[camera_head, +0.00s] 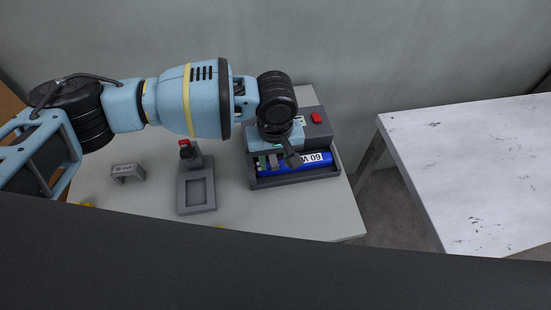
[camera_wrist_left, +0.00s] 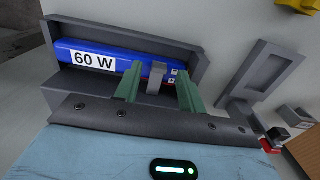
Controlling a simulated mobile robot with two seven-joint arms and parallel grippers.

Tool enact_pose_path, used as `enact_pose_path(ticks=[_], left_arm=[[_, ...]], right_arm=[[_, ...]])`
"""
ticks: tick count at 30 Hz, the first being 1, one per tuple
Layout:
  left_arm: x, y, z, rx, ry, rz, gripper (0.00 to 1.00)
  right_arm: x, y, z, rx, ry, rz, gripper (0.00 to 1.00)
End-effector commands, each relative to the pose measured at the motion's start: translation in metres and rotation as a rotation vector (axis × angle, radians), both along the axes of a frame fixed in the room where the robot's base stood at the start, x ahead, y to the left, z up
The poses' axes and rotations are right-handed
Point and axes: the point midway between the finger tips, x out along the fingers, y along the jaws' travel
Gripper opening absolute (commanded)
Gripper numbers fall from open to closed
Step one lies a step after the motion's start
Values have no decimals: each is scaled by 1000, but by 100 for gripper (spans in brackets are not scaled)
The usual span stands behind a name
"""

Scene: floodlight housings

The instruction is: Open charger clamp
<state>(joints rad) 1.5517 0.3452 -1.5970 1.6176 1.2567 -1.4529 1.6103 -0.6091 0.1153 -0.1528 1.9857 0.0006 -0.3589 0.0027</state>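The charger (camera_head: 262,183) is a dark grey tray-like housing on the light table, with a blue battery (camera_head: 322,160) marked "60 W" lying in it. The battery also shows in the left wrist view (camera_wrist_left: 95,60). A small grey clamp piece (camera_wrist_left: 156,80) crosses the battery near its right end in the wrist view. My left gripper (camera_wrist_left: 158,76) has its two green fingers apart, one on each side of the clamp piece, with gaps visible. In the head view my left gripper (camera_head: 276,160) is over the charger and its wrist hides part of it. My right gripper is not in view.
A red button (camera_head: 316,118) is on the charger's back right. A grey fixture (camera_head: 197,209) with a square recess and a red-tipped part stands left of it. A small labelled grey bracket (camera_head: 127,170) is further left. A white table (camera_head: 470,170) stands at right, across a gap.

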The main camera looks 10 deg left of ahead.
Motion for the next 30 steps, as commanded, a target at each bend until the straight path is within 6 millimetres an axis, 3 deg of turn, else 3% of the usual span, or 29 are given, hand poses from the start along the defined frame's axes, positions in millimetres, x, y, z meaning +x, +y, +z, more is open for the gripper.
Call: enact_pose_path(ticks=[4, 13, 22, 30], left_arm=[[0, 0, -11, 0, 0, 0, 40], [0, 0, -12, -1, -1, 0, 40], [0, 0, -12, 0, -1, 0, 2], [1, 0, -10, -6, 16, 0, 0]], right_arm=[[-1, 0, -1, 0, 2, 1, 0], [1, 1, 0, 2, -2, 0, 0], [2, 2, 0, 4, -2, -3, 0], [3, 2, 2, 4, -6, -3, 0]])
